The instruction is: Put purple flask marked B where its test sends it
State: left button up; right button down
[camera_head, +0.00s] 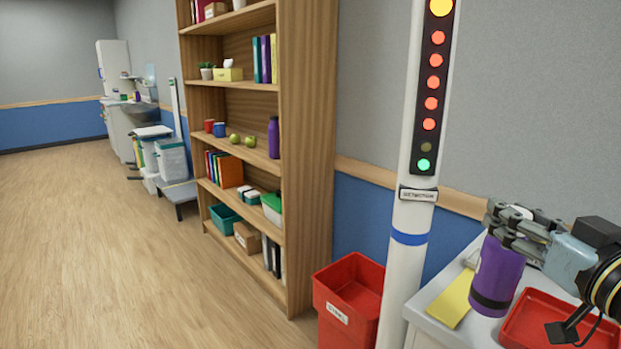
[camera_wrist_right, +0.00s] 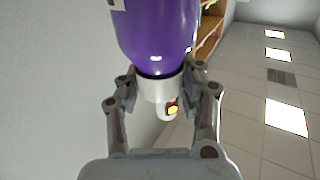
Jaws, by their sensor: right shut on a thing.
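My right gripper (camera_head: 514,226) is shut on the neck of a purple flask (camera_head: 499,272) with a dark band near its base. The flask hangs slightly tilted beside the detector post (camera_head: 401,260), over the white counter. In the right wrist view, the gripper (camera_wrist_right: 158,90) grips the flask's pale neck, and the purple body (camera_wrist_right: 155,35) fills the top. A white label there is cut off, so its letter cannot be read. The post's light column (camera_head: 431,95) shows a yellow lamp, several lit red lamps, one dim lamp and a lit green lamp. My left gripper is out of view.
A red bin (camera_head: 332,305) with an unreadable label stands on the floor left of the post. A red tray (camera_head: 529,302) and a yellow pad (camera_head: 452,298) lie on the counter (camera_head: 427,320). A wooden bookcase (camera_head: 308,150) holds another purple bottle (camera_head: 273,138). The floor at left is clear.

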jog(key=s+a+r+n+g+y, duration=0.2)
jog(key=s+a+r+n+y, duration=0.2)
jog(key=s+a+y, duration=0.25)
pick_arm(q)
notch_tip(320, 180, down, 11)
jog(key=b, duration=1.1)
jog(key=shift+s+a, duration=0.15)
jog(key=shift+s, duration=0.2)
pick_arm(e)
notch_tip(320, 180, down, 11)
jog(key=shift+a, duration=0.4)
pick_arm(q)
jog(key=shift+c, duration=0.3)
pick_arm(e)
jog(key=shift+h, duration=0.25)
